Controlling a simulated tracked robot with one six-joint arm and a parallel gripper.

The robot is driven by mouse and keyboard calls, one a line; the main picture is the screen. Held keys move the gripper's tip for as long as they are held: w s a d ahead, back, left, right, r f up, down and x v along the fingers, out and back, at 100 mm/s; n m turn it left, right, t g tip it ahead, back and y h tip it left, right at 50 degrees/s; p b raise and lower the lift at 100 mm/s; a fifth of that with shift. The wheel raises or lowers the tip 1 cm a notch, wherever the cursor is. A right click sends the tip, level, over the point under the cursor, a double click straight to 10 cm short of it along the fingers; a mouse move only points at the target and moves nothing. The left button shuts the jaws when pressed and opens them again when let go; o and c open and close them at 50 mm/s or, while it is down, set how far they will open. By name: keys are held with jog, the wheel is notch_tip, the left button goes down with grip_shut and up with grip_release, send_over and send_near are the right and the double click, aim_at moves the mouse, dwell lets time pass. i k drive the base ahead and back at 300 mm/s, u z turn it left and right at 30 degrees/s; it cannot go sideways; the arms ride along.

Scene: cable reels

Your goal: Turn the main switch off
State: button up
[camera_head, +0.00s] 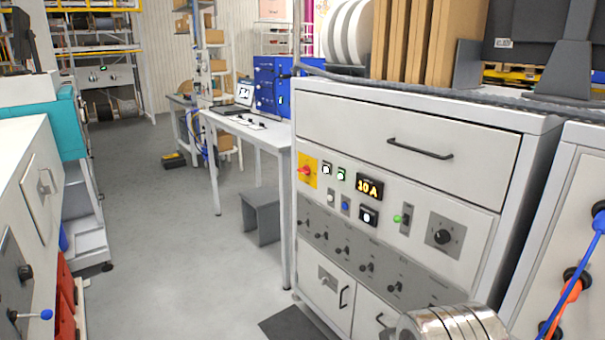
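The main switch (306,171) appears to be the red rotary knob on a yellow plate, at the upper left of the grey cabinet's front panel. Its handle looks roughly horizontal, but it is too small to read its position marks. Beside it on the panel (424,218) are small push buttons and a lit orange display (369,187) reading "10 A". Nothing covers the switch.
A row of toggle levers (345,251) runs below the switch. A black rotary knob (443,236) is on the panel's right. A grey stool (262,216) and white table (245,127) stand left of the cabinet. The floor aisle (170,240) is clear.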

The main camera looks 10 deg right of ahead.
aim_at(305, 170)
jog(key=u, duration=0.25)
jog(key=i, duration=2.15)
jog(key=u, duration=1.4)
